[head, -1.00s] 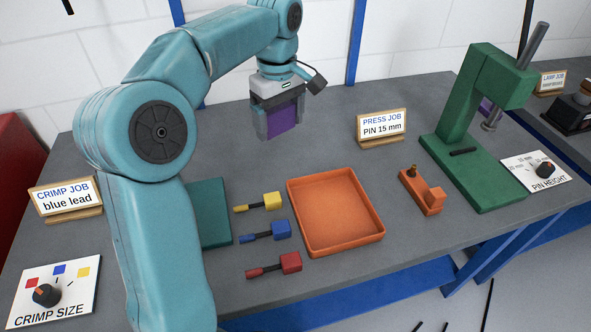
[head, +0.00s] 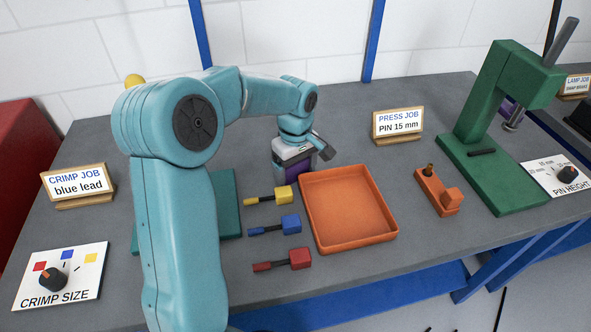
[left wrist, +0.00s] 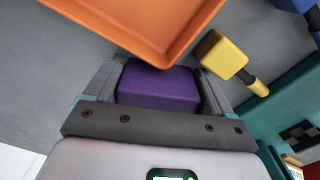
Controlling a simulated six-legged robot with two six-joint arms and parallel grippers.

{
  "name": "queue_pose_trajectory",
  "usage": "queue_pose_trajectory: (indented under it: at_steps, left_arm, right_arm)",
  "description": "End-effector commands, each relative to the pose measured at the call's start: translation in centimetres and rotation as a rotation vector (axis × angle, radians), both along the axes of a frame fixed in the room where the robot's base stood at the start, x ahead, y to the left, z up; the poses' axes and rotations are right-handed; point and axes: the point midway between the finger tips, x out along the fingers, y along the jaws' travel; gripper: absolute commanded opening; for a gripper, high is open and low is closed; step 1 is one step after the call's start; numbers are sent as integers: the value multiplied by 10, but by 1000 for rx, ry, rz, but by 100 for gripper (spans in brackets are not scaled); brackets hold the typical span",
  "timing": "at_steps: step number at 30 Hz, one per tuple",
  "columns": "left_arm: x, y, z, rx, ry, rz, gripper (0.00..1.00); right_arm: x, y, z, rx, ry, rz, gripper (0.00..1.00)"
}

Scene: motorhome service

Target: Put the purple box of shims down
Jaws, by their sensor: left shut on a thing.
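The purple box of shims (head: 306,159) is between the jaws of my left gripper (head: 293,166), low over the grey bench behind the yellow lead and the orange tray's left back corner. In the left wrist view the purple box (left wrist: 158,88) sits between both fingers of the gripper (left wrist: 158,82), which is shut on it. I cannot tell whether the box touches the bench, as its underside is hidden. My right gripper does not show.
The orange tray (head: 373,241) is empty. Yellow (head: 284,194), blue (head: 290,223) and red (head: 300,258) leads lie left of it. An orange pin fixture (head: 437,196) and green press (head: 474,150) stand right. The press job sign (head: 398,122) is behind; bench beside it is clear.

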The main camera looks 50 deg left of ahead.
Motion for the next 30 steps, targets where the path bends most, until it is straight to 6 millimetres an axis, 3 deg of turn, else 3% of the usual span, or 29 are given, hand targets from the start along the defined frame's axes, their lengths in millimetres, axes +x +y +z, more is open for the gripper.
queue_pose_trajectory:
  at_steps: [7, 8, 9, 20, 23, 30]
  left_arm:
    - [0, 0, -4, 0, 0, 0, 47]
    - [0, 0, -4, 0, 0, 0, 87]
    - [0, 0, -3, 0, 0, 0, 94]
    - [0, 0, 4, 0, -1, 0, 94]
    - [1, 0, 19, 2, -4, 0, 94]
    - [1, 0, 76, 2, -5, -1, 94]
  right_arm:
    - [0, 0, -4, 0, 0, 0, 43]
    - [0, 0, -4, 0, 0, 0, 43]
    - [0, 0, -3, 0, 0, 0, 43]
    - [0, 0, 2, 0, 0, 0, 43]
    - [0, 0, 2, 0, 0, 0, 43]
    - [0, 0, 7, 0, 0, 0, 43]
